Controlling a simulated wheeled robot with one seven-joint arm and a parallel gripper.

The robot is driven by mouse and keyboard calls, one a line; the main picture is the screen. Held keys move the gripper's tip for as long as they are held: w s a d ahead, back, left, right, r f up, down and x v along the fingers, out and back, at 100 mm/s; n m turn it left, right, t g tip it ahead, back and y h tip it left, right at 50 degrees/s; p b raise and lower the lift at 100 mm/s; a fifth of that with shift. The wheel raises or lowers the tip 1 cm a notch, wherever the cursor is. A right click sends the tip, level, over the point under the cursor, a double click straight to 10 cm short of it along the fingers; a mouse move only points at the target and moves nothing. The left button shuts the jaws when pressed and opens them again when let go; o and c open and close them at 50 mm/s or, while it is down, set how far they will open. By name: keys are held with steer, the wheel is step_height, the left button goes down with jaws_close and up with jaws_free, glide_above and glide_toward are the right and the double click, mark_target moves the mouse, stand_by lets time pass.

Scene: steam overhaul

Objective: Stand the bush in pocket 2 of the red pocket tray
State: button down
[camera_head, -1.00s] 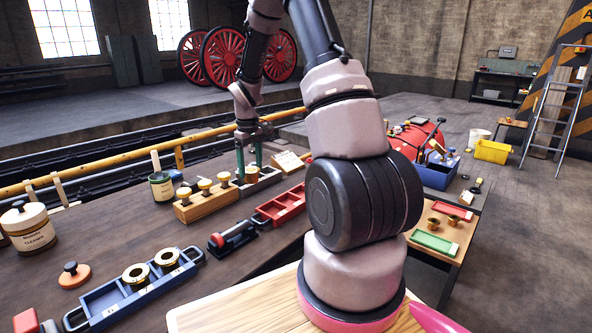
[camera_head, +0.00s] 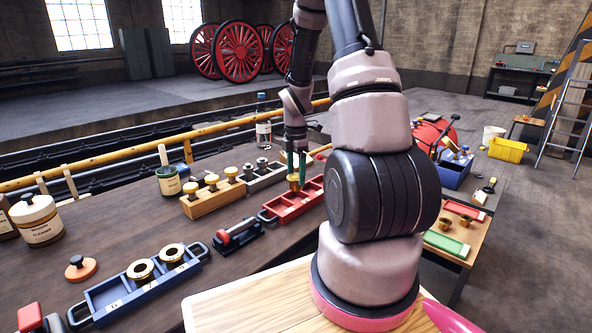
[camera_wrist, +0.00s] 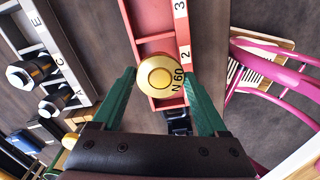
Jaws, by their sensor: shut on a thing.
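My gripper (camera_head: 297,172) has its green fingers shut on a brass bush (camera_wrist: 160,77) with a round gold top. The bush also shows between the fingers in the head view (camera_head: 293,181). It is over the red pocket tray (camera_head: 270,217), whose label strip reads 2 and 3 in the wrist view (camera_wrist: 181,32). The bush is beside the 2 mark and covers much of the pocket there. It looks upright and seems above the tray; I cannot tell whether its lower end is inside the pocket.
A grey lettered rack (camera_head: 262,180) with dark-and-metal pieces stands close behind the tray, beside a wooden block (camera_head: 205,205) with brass-topped pieces. A black-and-red tool (camera_head: 236,238) lies near the tray's handle. A blue tray (camera_head: 120,297) with brass rings is at front left.

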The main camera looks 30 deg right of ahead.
steer(key=shift+f, duration=2.3)
steer(key=shift+f, duration=0.45)
jaws_free()
steer(key=shift+r, duration=0.1)
step_height(320, 180, up, 8)
